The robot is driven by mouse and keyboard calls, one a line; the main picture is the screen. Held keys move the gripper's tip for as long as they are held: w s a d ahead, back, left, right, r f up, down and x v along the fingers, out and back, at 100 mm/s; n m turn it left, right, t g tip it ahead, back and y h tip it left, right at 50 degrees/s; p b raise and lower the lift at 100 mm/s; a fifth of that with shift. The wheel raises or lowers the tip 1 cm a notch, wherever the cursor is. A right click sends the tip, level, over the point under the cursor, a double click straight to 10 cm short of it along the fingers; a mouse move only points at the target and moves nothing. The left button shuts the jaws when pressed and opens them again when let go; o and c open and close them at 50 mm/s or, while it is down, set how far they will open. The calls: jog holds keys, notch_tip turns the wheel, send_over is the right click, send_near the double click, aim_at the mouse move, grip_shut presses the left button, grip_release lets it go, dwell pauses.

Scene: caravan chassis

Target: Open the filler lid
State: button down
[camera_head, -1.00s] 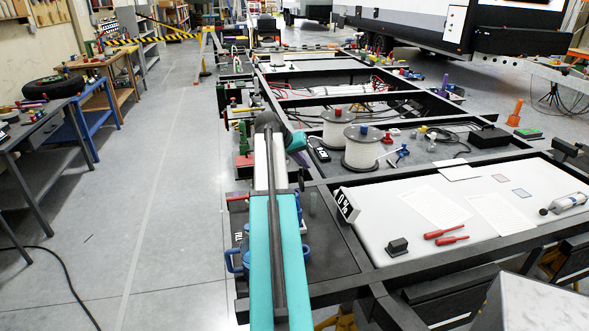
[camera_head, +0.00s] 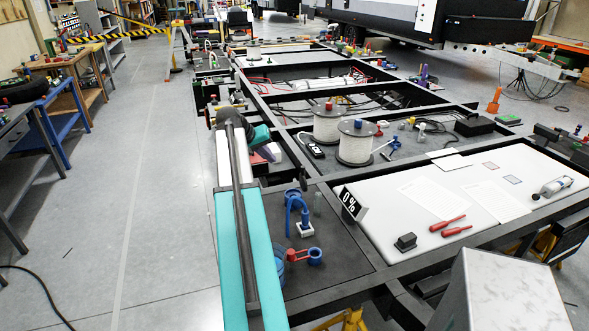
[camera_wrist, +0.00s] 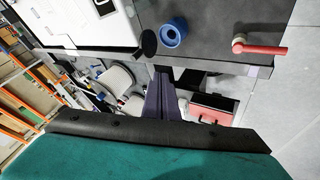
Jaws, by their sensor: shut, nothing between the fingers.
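No part is plainly marked as the filler lid. In the wrist view, a round blue fitting (camera_wrist: 173,33) and a red handle (camera_wrist: 262,49) show on a dark surface, with a black disc (camera_wrist: 148,43) beside the blue fitting. My gripper (camera_wrist: 164,76) is shut and empty, its tips just short of the panel edge in the picture. In the head view my arm hides part of the panel's left side.
A "0 %" display (camera_head: 349,202) stands at the panel's right edge. Two cable spools (camera_head: 357,143) are behind it, and a white board (camera_head: 455,205) with red screwdrivers lies to the right. Black frame beams (camera_head: 440,243) surround the panel.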

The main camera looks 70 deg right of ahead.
jog(key=shift+s+d, duration=0.25)
jog(key=shift+s, duration=0.05)
jog(key=p, duration=0.5)
send_over(303, 178)
jog(key=w+a, duration=0.1)
jog(key=w, duration=0.2)
notch_tip(303, 178, down, 8)
jog(key=shift+a, duration=0.15)
jog(key=shift+r, duration=0.1)
